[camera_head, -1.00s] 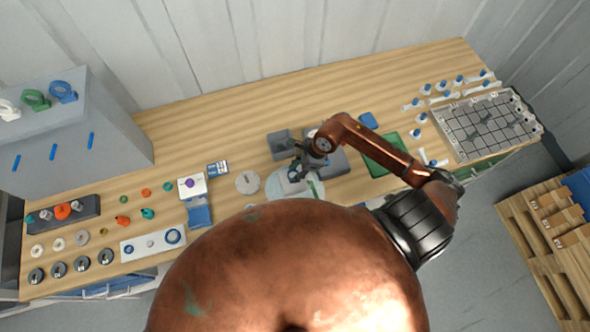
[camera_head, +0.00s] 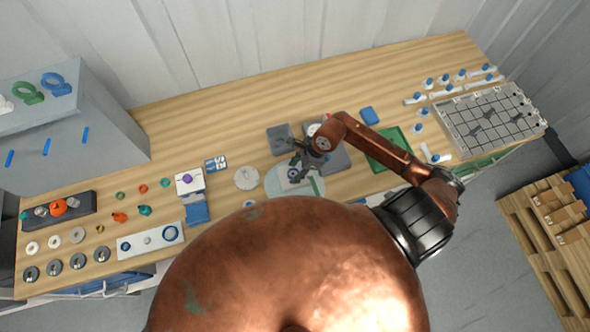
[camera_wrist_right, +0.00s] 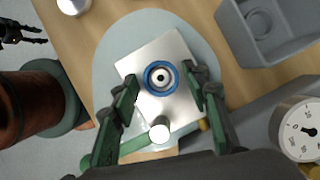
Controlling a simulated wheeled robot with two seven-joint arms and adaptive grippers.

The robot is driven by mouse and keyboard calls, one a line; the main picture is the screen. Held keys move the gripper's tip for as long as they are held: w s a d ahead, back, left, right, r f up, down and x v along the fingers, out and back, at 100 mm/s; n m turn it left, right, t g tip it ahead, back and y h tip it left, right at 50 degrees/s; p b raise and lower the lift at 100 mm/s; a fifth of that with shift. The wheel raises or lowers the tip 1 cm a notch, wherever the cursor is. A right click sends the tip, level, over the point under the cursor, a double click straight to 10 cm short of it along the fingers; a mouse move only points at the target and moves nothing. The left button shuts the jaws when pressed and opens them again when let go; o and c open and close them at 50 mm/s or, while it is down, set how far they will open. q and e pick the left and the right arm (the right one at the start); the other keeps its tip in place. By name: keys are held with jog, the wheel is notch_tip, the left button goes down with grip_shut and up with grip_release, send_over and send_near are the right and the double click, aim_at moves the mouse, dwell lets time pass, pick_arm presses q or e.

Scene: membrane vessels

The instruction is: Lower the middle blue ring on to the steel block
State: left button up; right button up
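The steel block (camera_wrist_right: 178,103) is a bright square plate lying on a pale rounded mat (camera_wrist_right: 112,60). The blue ring (camera_wrist_right: 149,88) lies on the block, around a pale collar with a dark centre, and looks flat. My right gripper (camera_wrist_right: 160,76) is open above the block. Its green-padded fingers stand on either side of the ring, with a gap to each side. In the head view my right gripper (camera_head: 297,168) hides most of the block. A black, finger-like shape at the upper left of the wrist view may be my left gripper (camera_wrist_right: 22,34); its opening is unclear.
A grey tray (camera_wrist_right: 232,25) and a white dial (camera_wrist_right: 302,128) stand close to the right of the mat in the wrist view. A metal disc (camera_head: 247,179) lies left of the mat. A green tray (camera_head: 388,150) is to the right. The rear table is clear.

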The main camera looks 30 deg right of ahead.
jog(key=shift+o, duration=1)
jog(key=shift+r, duration=0.1)
jog(key=shift+s+d+r, duration=0.1)
jog(key=shift+d+r, duration=0.1)
jog(key=shift+r, duration=0.15)
jog(key=v, duration=1.1)
